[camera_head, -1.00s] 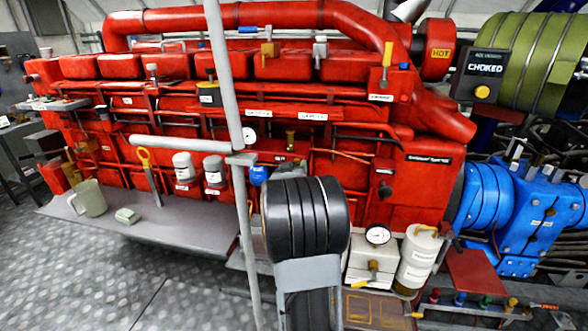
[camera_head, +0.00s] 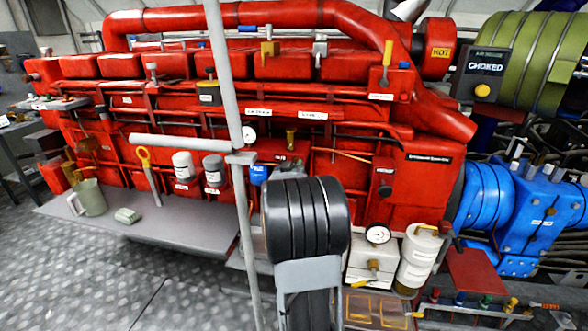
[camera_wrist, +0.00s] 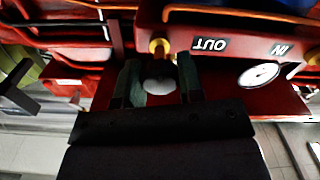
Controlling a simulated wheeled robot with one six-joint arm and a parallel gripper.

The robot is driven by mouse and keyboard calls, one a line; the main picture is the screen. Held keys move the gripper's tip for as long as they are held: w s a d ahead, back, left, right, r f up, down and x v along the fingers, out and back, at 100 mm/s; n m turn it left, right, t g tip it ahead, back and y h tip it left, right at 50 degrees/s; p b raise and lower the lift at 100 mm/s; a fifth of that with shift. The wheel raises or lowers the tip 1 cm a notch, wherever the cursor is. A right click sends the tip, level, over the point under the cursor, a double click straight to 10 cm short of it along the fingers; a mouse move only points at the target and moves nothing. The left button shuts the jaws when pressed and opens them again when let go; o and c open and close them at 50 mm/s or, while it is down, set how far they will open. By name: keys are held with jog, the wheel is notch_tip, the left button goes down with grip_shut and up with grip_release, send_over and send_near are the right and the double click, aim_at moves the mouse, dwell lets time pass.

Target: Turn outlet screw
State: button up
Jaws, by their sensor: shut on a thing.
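In the wrist view, which shows the engine upside down, my gripper (camera_wrist: 157,75) has its two dark fingers on either side of a pale rounded piece, apparently the outlet screw (camera_wrist: 158,87). A brass fitting (camera_wrist: 160,47) shows just beyond the fingertips, beside the OUT label (camera_wrist: 210,44). The IN label (camera_wrist: 280,50) and a round white gauge (camera_wrist: 259,74) are to the right. In the head view, my black wrist hides the gripper and the screw, in front of the red engine (camera_head: 340,195). The brass fitting (camera_head: 291,137) shows above it.
A grey upright post (camera_head: 238,200) stands close left of my arm. A white gauge box (camera_head: 372,258) and a white canister (camera_head: 418,255) stand at right. A blue unit (camera_head: 535,210) is at far right. A mug (camera_head: 90,197) rests on the grey ledge (camera_head: 180,224); the floor at left is clear.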

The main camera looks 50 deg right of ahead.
jog(key=m+b, duration=0.2)
jog(key=b, duration=0.1)
jog(key=shift+f+m, duration=0.25)
jog(key=shift+m, duration=0.05)
jog(key=m+b, duration=0.3)
jog(key=shift+m, duration=0.3)
jog(key=m+b, duration=0.3)
jog(key=shift+r, duration=0.1)
jog(key=shift+r+m+b, duration=0.1)
jog(key=shift+m+b, duration=0.8)
jog(key=shift+m, duration=0.9)
jog(key=o, duration=0.9)
jog(key=shift+r, duration=0.15)
